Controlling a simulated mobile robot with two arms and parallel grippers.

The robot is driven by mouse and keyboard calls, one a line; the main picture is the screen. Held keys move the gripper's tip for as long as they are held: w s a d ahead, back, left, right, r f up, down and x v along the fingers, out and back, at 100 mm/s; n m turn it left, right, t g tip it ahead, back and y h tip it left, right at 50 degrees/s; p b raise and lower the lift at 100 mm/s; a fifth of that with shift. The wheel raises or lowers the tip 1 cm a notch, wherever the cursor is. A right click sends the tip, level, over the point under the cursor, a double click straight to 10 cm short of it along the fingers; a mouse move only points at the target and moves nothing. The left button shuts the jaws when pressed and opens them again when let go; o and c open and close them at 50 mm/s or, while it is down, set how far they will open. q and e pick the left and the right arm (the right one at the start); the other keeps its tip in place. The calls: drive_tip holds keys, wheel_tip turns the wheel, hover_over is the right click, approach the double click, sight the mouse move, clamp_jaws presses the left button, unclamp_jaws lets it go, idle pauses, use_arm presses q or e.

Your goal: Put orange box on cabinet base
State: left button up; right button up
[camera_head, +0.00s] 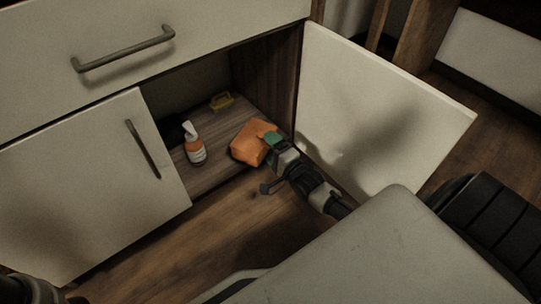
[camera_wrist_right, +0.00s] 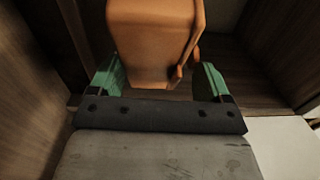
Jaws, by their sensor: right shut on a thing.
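The orange box (camera_head: 249,143) is at the front right of the open cabinet, over the wooden cabinet base (camera_head: 212,174). My right gripper (camera_head: 270,138) has green fingers and is shut on the box. In the right wrist view the orange box (camera_wrist_right: 152,45) sits between the two green fingers of the right gripper (camera_wrist_right: 160,80). I cannot tell whether the box touches the base. In the head view a dark part of my left arm shows at the bottom left corner; its gripper is not visible.
A white-labelled orange bottle (camera_head: 194,146) stands on the base left of the box. A yellow object (camera_head: 221,101) lies farther back. The right cabinet door (camera_head: 385,110) stands open beside my right arm; the left door (camera_head: 85,185) is shut. A drawer front (camera_head: 200,30) is above.

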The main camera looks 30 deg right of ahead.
wheel_tip(320, 180, down, 4)
drive_tip(key=b, duration=0.4)
drive_tip(key=shift+w, duration=0.1)
drive_tip(key=shift+f, duration=0.15)
drive_tip(key=o, duration=1.5)
drive_tip(key=shift+c, duration=0.2)
